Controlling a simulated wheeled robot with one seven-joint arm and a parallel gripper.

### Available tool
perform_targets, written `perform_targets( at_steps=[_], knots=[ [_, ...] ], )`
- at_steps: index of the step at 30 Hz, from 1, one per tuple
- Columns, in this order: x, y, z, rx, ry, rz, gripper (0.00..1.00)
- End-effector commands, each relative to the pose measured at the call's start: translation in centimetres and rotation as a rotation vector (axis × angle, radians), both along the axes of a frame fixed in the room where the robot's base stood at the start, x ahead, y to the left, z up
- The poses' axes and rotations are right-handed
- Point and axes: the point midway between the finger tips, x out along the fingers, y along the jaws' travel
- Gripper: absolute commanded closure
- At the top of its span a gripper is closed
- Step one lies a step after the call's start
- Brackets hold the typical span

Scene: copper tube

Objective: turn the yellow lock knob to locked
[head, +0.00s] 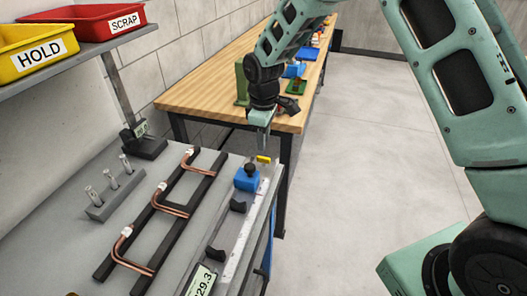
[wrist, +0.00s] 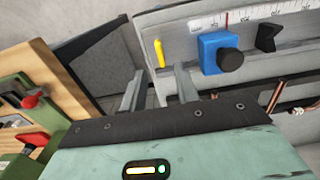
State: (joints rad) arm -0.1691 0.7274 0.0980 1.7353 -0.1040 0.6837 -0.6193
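The yellow lock knob (head: 263,159) is a small elongated bar at the far end of the ruled rail on the grey bench. In the wrist view the knob (wrist: 159,53) stands nearly upright in the picture, left of a blue slider block (wrist: 214,48) with a black knob. My gripper (head: 260,145) is above and close to the yellow knob, pointing down. In the wrist view my gripper (wrist: 159,80) is open, with its two fingers apart. The yellow knob shows between and just beyond the fingertips; I see no contact.
The blue slider block (head: 246,179) sits close beside the knob on the rail (head: 240,238). Bent copper tubes (head: 170,208) lie on a black rack to the left. A wooden table (head: 205,92) with several objects stands behind. Floor at right is clear.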

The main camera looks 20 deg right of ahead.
Motion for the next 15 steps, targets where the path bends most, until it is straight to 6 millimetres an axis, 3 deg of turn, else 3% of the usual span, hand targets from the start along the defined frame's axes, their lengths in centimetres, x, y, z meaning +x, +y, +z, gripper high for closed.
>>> perform_targets(
  at_steps=[6, 15],
  knots=[
    [-0.1, 0.0, -4.0, -0.001, 0.003, 0.000, 0.69],
    [-0.1, 0.0, -6.4, -0.001, 0.001, 0.000, 0.69]
  ],
)
